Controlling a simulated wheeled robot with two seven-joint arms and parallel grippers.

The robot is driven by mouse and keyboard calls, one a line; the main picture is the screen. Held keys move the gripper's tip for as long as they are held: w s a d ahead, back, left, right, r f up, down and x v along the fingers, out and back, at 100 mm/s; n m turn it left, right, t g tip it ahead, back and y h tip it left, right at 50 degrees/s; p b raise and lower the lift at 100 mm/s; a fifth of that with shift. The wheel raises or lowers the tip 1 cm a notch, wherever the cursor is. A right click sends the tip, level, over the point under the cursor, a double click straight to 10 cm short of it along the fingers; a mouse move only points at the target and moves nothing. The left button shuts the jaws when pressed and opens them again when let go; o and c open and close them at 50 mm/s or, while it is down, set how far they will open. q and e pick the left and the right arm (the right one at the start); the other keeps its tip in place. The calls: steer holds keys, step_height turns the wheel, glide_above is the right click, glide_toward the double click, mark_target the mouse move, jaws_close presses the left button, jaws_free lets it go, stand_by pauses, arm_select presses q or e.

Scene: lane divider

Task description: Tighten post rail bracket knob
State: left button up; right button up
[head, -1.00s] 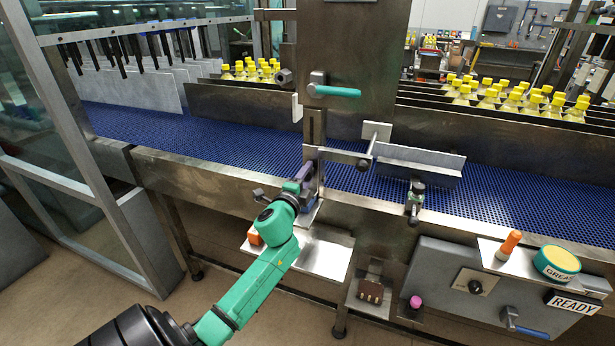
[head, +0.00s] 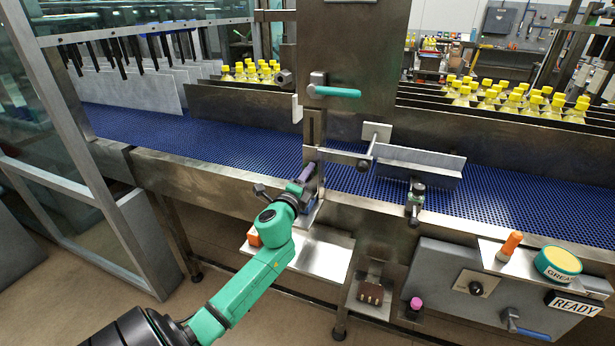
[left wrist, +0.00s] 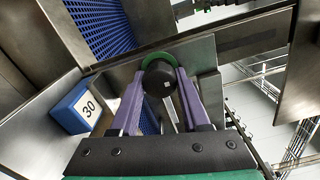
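The bracket knob (left wrist: 158,80) is black and round with a green ring behind it. It shows between my left fingertips in the left wrist view. In the head view, the steel post (head: 314,135) stands at the near edge of the blue conveyor, and my gripper hides the knob there. My left gripper (left wrist: 161,76) has purple fingers, one on each side of the knob, and they appear closed on it. In the head view my left gripper (head: 308,172) is at the post's lower part. My right gripper is not in view.
A guide rail plate (head: 420,166) stands over the blue belt (head: 225,139). Another clamp (head: 415,197) sits on the conveyor's near edge. A steel shelf (head: 322,256) lies below my gripper. A blue block marked 30 (left wrist: 80,106) is left of my fingers in the wrist view.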

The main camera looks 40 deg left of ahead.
arm_select(q)
steer(key=o, duration=0.4)
steer(key=shift+f, duration=0.2)
steer(key=shift+s+r, duration=0.1)
steer(key=shift+r, duration=0.05)
steer(key=b+v, duration=0.2)
steer(key=v, duration=1.2)
steer(key=shift+s+d+b, duration=0.15)
steer(key=shift+s+b, duration=0.1)
steer(key=shift+b, duration=0.1)
